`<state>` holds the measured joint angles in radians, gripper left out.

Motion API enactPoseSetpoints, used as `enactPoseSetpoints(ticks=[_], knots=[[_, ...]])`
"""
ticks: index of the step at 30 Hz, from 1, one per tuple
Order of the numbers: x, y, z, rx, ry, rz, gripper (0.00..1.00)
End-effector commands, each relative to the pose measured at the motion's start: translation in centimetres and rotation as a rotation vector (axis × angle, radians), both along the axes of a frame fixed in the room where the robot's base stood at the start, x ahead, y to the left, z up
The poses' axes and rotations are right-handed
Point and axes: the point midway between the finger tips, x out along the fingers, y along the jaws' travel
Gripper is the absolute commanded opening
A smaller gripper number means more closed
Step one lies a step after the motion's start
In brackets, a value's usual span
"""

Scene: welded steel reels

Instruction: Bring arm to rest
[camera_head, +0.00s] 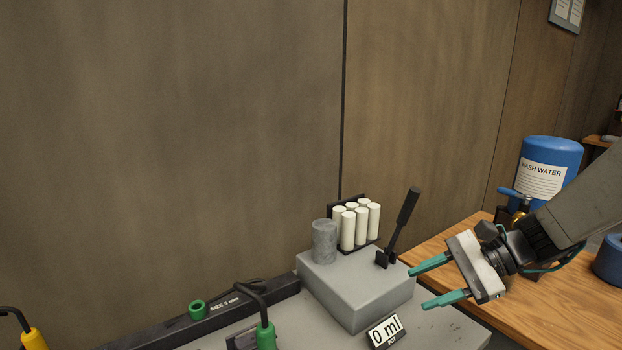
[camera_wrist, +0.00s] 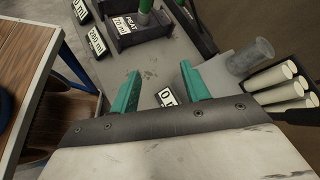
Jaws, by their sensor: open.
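My gripper (camera_head: 432,280) has two green fingers spread apart with nothing between them. In the head view it hangs in the air at the right, with its fingers pointing left toward the grey block (camera_head: 355,290). In the wrist view the fingers (camera_wrist: 163,92) are also apart, above the grey bench top, with a small white label partly visible between and below them. My forearm reaches in from the right edge of the head view.
On the block stand a grey cylinder (camera_head: 324,242), a rack of several white cylinders (camera_head: 348,231) and a black lever (camera_head: 403,222) close to my fingers. A blue wash water barrel (camera_head: 548,165) stands behind my arm by a wooden table (camera_head: 440,252).

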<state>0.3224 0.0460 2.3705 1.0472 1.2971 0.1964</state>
Motion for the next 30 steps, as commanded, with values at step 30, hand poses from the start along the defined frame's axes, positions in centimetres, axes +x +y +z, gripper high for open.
enactPoseSetpoints(ticks=[30], knots=[[-19.2,-5.5,5.3,-1.031,-0.571,0.982,0.46]])
